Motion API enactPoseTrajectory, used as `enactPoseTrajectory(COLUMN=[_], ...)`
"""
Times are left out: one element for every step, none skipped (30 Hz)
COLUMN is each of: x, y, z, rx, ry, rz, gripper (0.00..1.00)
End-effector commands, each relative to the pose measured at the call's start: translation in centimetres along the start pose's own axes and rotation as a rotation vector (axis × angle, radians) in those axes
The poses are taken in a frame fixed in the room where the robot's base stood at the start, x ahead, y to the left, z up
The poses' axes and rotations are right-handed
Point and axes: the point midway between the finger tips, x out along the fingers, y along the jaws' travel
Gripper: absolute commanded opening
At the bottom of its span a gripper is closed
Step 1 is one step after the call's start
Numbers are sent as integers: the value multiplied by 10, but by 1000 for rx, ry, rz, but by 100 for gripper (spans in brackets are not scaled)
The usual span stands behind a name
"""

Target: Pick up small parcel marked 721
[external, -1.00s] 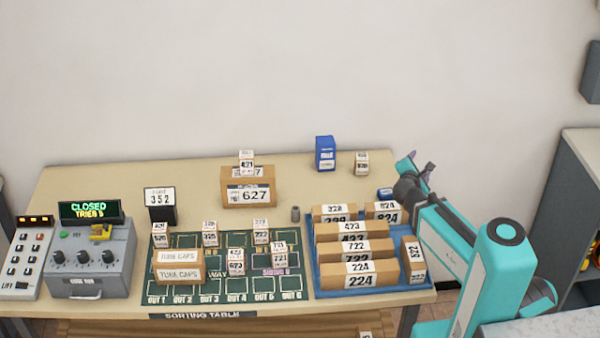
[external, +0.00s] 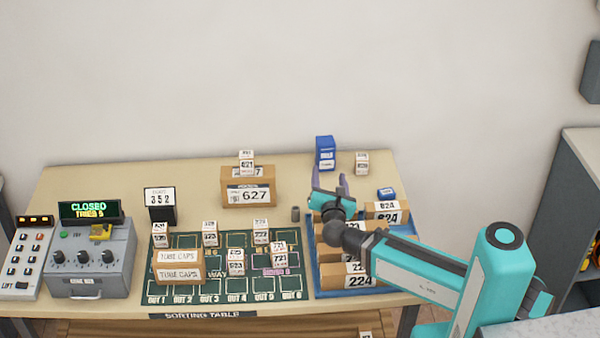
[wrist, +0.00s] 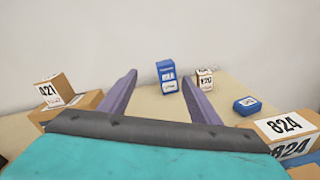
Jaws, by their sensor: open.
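A small white-and-brown parcel (external: 279,254) stands on the right part of the green sorting mat; its label seems to read 721, though the print is small. My gripper (external: 343,182) is above the back of the blue tray, to the right of and beyond that parcel. In the wrist view my gripper (wrist: 159,77) has its two purple fingers apart with nothing between them. The 721 parcel does not show in the wrist view.
A blue tray (external: 318,283) of larger parcels lies right, partly behind my arm. A 627 box (external: 248,195) and a blue box (external: 325,154) stand at the back.

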Motion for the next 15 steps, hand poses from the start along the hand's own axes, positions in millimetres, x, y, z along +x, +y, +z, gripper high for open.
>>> enactPoseTrajectory(x=[-12,-19,-27,-34,-41,-51,-58,-65,-75,-82,-90,-99,-107,-114,-125], y=[15,23,33,40,47,56,62,68,76,81,86,92,96,99,103], z=[-5,-7,-9,-12,-14,-18,-20,-23,-27,-30,-33,-38,-42,-46,-51], rx=[-22,-34,-50,-63,-75,-91,-102,-112,-126,-136,-146,-158,-166,-174,-185], ry=[-4,-7,-11,-14,-17,-20,-24,-26,-29,-31,-33,-36,-37,-37,-38], rz=[27,41,59,74,86,103,114,124,138,147,156,166,173,178,185], gripper=[57,57,57,57,57,57,57,57,57,57,57,57,57,57,57])
